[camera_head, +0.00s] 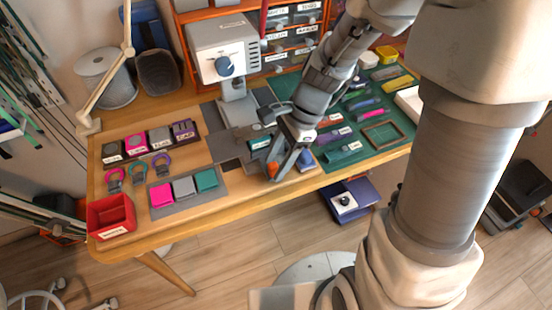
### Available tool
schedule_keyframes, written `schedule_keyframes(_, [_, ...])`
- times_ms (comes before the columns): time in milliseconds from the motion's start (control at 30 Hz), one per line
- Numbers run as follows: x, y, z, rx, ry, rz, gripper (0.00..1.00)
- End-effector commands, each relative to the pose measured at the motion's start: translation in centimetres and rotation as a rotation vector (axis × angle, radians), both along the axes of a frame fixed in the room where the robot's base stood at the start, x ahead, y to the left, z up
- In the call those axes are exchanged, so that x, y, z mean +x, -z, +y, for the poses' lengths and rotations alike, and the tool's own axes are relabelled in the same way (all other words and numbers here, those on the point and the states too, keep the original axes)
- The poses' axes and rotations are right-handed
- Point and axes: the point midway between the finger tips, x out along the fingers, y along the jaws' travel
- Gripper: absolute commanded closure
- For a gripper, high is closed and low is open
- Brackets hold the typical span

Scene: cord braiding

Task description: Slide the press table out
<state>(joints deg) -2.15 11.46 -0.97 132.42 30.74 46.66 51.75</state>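The press (222,52), a white and grey machine with a blue knob, stands at the back middle of the workbench. Its grey base and table area (236,112) lies below the head. I cannot make out clearly where the sliding table ends and the base begins. My gripper (280,168) points down at the front of the press, over the bench's front edge area. It hides part of what lies there. A small orange-red patch shows at its fingertips, and I cannot tell whether it is held. The finger gap is too small to judge.
A red bin (111,217) stands at the bench's front left corner. Pink, grey and teal pieces lie on a grey strip (213,204). A green mat (385,133) with tools covers the right side. A desk lamp (128,52) and orange-framed drawers stand behind.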

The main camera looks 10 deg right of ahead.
Motion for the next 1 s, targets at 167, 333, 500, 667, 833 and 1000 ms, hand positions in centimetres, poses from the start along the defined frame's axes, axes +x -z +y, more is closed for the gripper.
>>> schedule_keyframes(167, [0.1, 0.0, 0.1, 0.000, 0.000, -0.001, 0.43])
schedule_keyframes(333, [0.1, -0.2, 0.0, 0.001, 0.000, -0.003, 0.43])
schedule_keyframes(500, [0.4, -2.1, -0.6, 0.001, 0.003, -0.005, 0.43])
schedule_keyframes(667, [0.8, -5.6, -1.9, 0.001, 0.003, -0.007, 0.43])
schedule_keyframes(833, [1.2, -9.5, -3.5, 0.001, 0.003, -0.006, 0.43])
schedule_keyframes(1000, [1.6, -13.0, -5.0, 0.001, 0.002, -0.006, 0.43])
